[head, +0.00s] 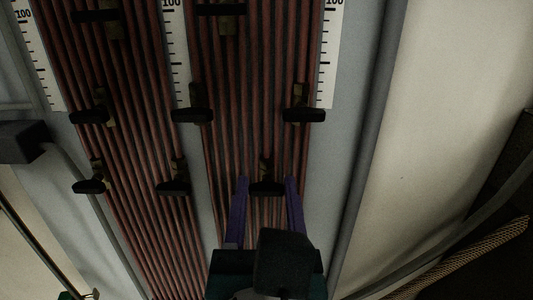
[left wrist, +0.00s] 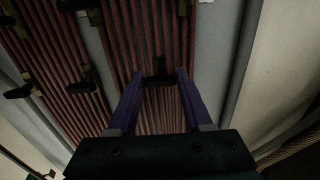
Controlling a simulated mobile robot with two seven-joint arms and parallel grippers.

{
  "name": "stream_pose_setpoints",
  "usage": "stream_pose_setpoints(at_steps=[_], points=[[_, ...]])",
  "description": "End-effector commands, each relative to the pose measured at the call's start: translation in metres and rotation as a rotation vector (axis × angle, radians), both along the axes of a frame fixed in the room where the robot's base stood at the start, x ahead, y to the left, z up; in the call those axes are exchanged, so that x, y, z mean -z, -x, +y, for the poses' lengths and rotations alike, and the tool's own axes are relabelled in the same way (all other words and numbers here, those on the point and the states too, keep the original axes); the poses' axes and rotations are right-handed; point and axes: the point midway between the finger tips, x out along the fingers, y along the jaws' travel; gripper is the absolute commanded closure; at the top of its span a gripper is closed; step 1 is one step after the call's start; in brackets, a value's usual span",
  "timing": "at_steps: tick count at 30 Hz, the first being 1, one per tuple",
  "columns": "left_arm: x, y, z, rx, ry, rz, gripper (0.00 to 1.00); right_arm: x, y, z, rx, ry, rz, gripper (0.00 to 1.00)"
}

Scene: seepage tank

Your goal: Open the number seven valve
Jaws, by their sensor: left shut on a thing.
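A black valve handle (head: 267,189) on a brass-coloured stem sits low on the right bank of reddish tubes. My left gripper (head: 266,182) has its two purple fingers on either side of this handle and is shut on it. The left wrist view also shows the handle (left wrist: 160,80) between the fingertips of my left gripper (left wrist: 160,73). The handle lies crosswise to the tubes. No valve numbers are legible, so I cannot tell by label which one is number seven. My right gripper is not in view.
Other black valve handles sit close by, such as one to the left (head: 174,188), one above right (head: 304,115) and one above left (head: 192,115). White scales (head: 330,55) run along the tube banks. A grey pipe (head: 372,130) runs along the right side. A dark box (head: 20,141) is at the left.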

Motion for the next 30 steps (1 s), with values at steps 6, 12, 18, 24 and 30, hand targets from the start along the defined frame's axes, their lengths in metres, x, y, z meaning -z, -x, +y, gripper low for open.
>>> stream_pose_setpoints(at_steps=[6,12,18,24,30], points=[[0.0,0.0,0.0,0.0,0.002,0.0,1.0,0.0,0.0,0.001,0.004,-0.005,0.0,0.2],[0.001,0.0,0.0,0.0,0.037,0.0,1.0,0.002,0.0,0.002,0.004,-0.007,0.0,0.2],[0.002,0.0,0.001,0.0,0.146,-0.001,1.0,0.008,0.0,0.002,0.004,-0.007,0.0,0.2],[0.003,0.0,0.001,0.0,0.316,-0.001,1.0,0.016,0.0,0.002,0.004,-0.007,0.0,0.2],[0.003,0.0,0.002,0.0,0.508,-0.001,1.0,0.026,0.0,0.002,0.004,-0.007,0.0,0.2]])
